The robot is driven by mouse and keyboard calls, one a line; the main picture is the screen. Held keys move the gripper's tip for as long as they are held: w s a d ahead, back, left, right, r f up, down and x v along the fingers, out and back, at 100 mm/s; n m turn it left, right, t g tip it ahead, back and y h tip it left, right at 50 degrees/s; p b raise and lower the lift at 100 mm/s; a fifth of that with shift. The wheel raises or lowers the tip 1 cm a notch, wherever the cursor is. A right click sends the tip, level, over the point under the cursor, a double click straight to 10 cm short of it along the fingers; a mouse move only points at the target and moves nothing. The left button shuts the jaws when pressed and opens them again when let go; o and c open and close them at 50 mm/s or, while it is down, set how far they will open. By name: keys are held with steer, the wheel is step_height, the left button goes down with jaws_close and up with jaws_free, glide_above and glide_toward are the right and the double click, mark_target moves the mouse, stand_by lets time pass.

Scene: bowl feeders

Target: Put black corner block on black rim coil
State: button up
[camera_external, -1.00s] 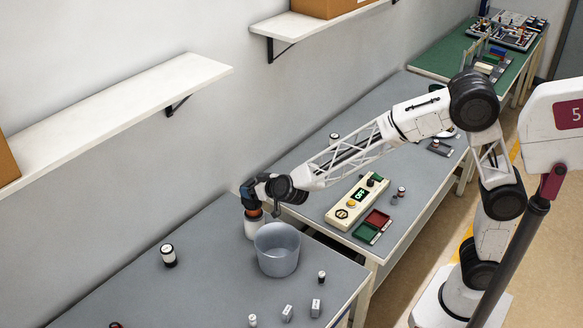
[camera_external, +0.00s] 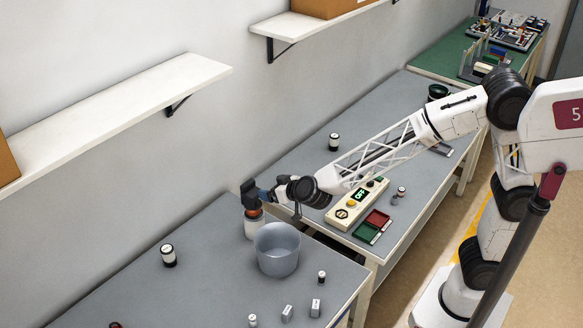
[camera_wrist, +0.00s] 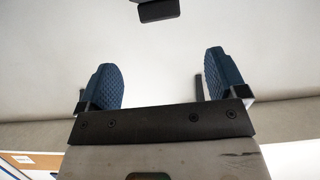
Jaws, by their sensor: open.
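My gripper (camera_external: 254,195) is just above an orange-topped white jar (camera_external: 256,226) beside the grey bowl. In the wrist view its two blue ribbed fingers (camera_wrist: 160,80) stand wide apart with nothing between them, facing a pale surface. Two white cylinders with black rims could be the black rim coil: one on the near table at left (camera_external: 168,255), one on the farther table near the wall (camera_external: 333,142). Two small pale blocks (camera_external: 287,313) (camera_external: 315,307) lie at the near table's front. I cannot tell whether either is the black corner block.
The grey bowl (camera_external: 278,252) stands right of the jar. Small cylinders (camera_external: 322,277) (camera_external: 252,320) lie near the front. A control box (camera_external: 356,203) and red and green trays (camera_external: 372,226) are on the farther table. A white shelf (camera_external: 115,100) juts from the wall. The near table's middle left is mostly clear.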

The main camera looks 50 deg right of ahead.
stand_by(0.8)
steer(key=s+d+r+n+g+y, duration=0.1)
steer(key=s+d+r+g+y, duration=0.1)
steer(key=s+d, duration=0.45)
steer(key=s+d+r+n+g+y, duration=0.1)
steer(key=s+d+r+g+y, duration=0.15)
steer(key=s+d, duration=0.4)
steer(key=s+d+f+m+g+h, duration=0.1)
steer(key=s+d+f+g+h, duration=0.1)
steer(key=s+d, duration=0.7)
steer(key=s+d+f+m+g+h, duration=0.1)
steer(key=s+d+g, duration=0.3)
steer(key=s+d, duration=0.6)
steer(key=s+f+h, duration=0.1)
steer(key=s, duration=0.6)
steer(key=shift+s+d+h, duration=0.3)
steer(key=shift+h, duration=0.05)
